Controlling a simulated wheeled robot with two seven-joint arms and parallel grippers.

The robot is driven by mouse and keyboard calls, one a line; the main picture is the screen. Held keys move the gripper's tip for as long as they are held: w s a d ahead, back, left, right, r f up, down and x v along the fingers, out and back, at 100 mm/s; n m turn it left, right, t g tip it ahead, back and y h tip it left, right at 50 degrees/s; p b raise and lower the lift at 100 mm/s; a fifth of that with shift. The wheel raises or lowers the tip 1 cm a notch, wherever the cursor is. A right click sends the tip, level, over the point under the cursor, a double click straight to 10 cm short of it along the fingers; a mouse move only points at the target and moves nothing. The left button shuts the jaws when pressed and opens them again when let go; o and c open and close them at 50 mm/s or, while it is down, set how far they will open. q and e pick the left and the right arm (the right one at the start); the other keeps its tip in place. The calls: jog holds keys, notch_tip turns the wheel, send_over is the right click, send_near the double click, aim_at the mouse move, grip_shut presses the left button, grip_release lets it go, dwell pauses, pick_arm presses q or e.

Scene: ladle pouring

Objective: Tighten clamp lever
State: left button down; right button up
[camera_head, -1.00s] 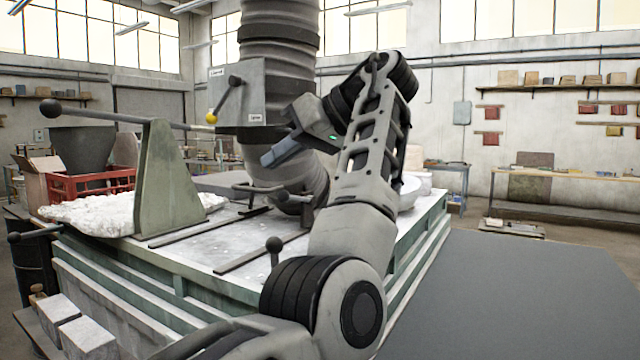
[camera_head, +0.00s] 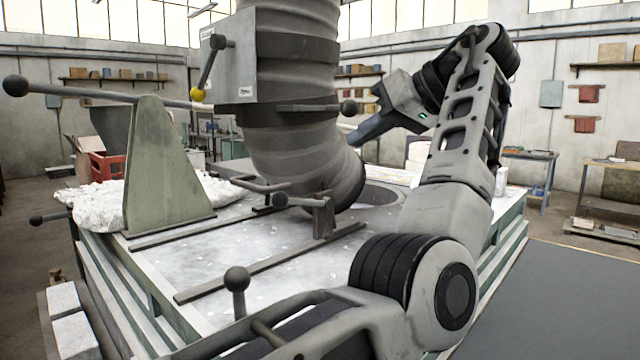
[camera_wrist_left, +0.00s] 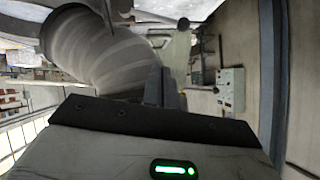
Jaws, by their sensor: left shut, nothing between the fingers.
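My left gripper (camera_head: 358,134) is shut and empty, at the right side of the big ribbed grey pipe (camera_head: 288,140). Its fingers also show in the left wrist view (camera_wrist_left: 166,88), with the pipe at their upper left. A dark lever with a black ball end (camera_head: 348,107) sticks out from the pipe just above and left of the fingertips; I see no clear contact. A lever with a yellow knob (camera_head: 197,94) hangs on the box at the pipe's left. Low clamp bars (camera_head: 298,201) stand on the table. I cannot tell which lever is the clamp lever. My right gripper is out of view.
The pale table (camera_head: 235,265) carries rails, a round opening behind the pipe, and a green upright plate (camera_head: 160,180) with a long ball-ended rod (camera_head: 75,92). A ball-topped post (camera_head: 237,280) stands at the front edge.

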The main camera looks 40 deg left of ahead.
pick_arm(q)
send_over(305, 202)
jog(key=d, duration=0.2)
notch_tip(305, 202, down, 6)
jog(key=f, duration=0.3)
jog(key=shift+s+f, duration=0.15)
jog(key=shift+s, duration=0.15)
jog(key=shift+a, duration=0.1)
